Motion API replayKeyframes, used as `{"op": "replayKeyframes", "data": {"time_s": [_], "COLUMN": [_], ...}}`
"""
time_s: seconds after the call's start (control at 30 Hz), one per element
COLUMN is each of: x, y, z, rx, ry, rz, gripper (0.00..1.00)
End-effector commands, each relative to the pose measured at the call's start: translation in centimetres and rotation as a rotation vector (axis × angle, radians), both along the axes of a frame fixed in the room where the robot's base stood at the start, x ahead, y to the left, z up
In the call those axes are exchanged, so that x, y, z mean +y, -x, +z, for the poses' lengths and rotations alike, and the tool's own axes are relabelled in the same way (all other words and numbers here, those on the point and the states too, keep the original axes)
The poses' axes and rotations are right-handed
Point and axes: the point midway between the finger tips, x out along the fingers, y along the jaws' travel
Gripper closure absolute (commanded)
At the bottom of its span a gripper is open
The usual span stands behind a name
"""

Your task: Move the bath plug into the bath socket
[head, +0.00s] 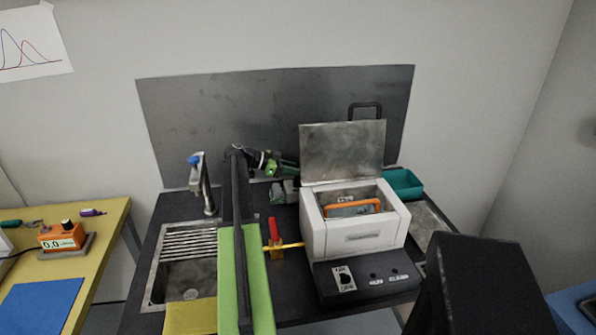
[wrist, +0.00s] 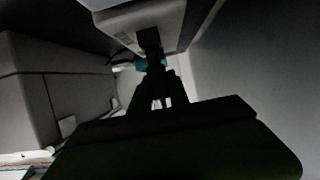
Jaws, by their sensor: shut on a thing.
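The white bath (head: 362,240) stands on the black bench with its lid (head: 343,152) raised and an orange item (head: 352,209) inside. My gripper (head: 293,167) reaches behind the bath's left rear corner, and its tips are hard to make out there. In the wrist view my gripper (wrist: 154,72) is shut on a small dark piece, which I take for the bath plug (wrist: 149,42). The plug's far end lies against or just before a pale box with a label (wrist: 128,22). I cannot tell whether it is inserted. The bath socket cannot be made out clearly.
A small grey-green item (head: 284,193) lies left of the bath's rear. A sink (head: 187,276) with a tap (head: 202,183) is at left.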

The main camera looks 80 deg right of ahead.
Motion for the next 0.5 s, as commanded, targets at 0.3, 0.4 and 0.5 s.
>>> {"op": "replayKeyframes", "data": {"time_s": [0.3, 0.4, 0.5], "x": [0.0, 0.0, 0.0], "y": [0.0, 0.0, 0.0], "z": [-0.9, -1.2, -1.4], "rx": [0.0, 0.0, 0.0], "ry": [0.0, 0.0, 0.0], "rz": [0.0, 0.0, 0.0], "gripper": [1.0, 1.0, 1.0]}}
